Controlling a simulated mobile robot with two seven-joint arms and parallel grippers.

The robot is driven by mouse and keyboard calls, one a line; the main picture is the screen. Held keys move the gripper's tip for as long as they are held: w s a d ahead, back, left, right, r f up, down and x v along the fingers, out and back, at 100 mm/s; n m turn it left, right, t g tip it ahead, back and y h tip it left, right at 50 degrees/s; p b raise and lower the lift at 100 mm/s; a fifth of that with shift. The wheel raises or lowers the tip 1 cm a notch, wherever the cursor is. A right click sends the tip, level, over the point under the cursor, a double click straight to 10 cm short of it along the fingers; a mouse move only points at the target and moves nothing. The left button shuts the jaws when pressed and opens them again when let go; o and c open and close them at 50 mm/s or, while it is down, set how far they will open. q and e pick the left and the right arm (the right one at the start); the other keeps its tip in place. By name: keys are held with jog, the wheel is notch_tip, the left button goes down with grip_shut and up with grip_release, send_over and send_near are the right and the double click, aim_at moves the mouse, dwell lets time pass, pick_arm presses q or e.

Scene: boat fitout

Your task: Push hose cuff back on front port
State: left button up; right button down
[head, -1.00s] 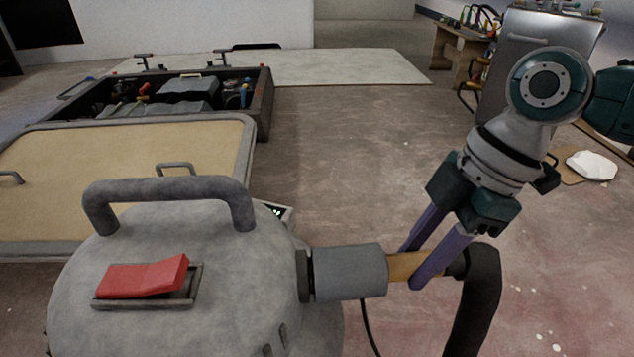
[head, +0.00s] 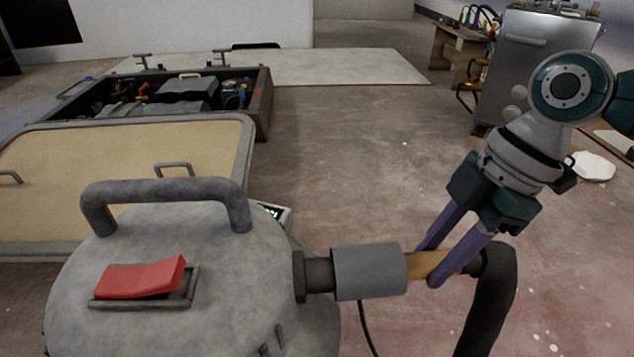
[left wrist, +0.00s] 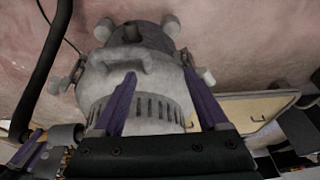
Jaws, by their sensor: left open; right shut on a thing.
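The grey hose cuff (head: 369,272) has an orange section (head: 428,264) behind it and a black hose (head: 490,300) that bends downward. My right gripper (head: 440,268) is shut on the orange section. The front port (head: 316,274) is a dark stub on the side of the grey vacuum body (head: 230,290). A length of the stub shows bare between its flange and the cuff. Whether the cuff still overlaps the stub's end I cannot tell. In the left wrist view my left gripper (left wrist: 165,95) is open and empty in front of the vacuum body; the cuff (left wrist: 66,134) shows at lower left.
The vacuum has a top handle (head: 165,192) and a red switch (head: 140,277). A tan-topped hatch panel (head: 120,165) and an open box of equipment (head: 185,95) lie behind it. A metal cabinet (head: 540,60) stands back right. The middle floor is clear.

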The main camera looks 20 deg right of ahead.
jog(key=shift+s+d, duration=0.1)
jog(key=shift+d, duration=0.25)
pick_arm(q)
jog(key=shift+a, duration=0.15)
pick_arm(e)
jog(key=shift+s+d, duration=0.2)
jog(key=shift+d, duration=0.7)
jog(key=shift+s+d, duration=0.15)
jog(key=shift+d, duration=0.75)
